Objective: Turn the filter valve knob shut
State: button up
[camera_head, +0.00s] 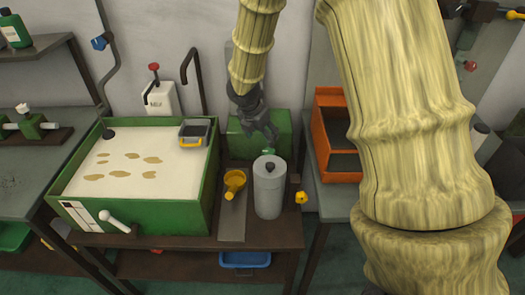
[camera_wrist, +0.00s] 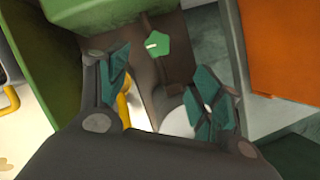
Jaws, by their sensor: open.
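A green five-sided knob (camera_wrist: 171,49) with a white mark shows in the wrist view, beyond my fingertips and apart from them; it looks like the filter valve knob. In the head view a small green piece (camera_head: 268,151), probably the same knob, shows just below my gripper (camera_head: 262,132), behind the grey canister (camera_head: 269,190). In the wrist view my gripper (camera_wrist: 163,94) is open, with dark teal finger pads spread apart and nothing between them. The canister's pale top (camera_wrist: 178,121) is partly hidden by my fingers.
A green tank (camera_head: 140,165) of pale liquid stands left, with a yellow-handled basket (camera_head: 195,133) on its rim. A green box (camera_head: 240,140) stands behind; an orange bin (camera_head: 334,135) is right.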

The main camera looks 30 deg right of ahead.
aim_at(268, 152)
jog(key=shift+w+x, duration=0.15)
jog(key=shift+x, duration=2.85)
jog(key=shift+w+x, duration=0.2)
jog(key=shift+x, duration=2.85)
jog(key=shift+a, duration=0.15)
jog(key=c, duration=1)
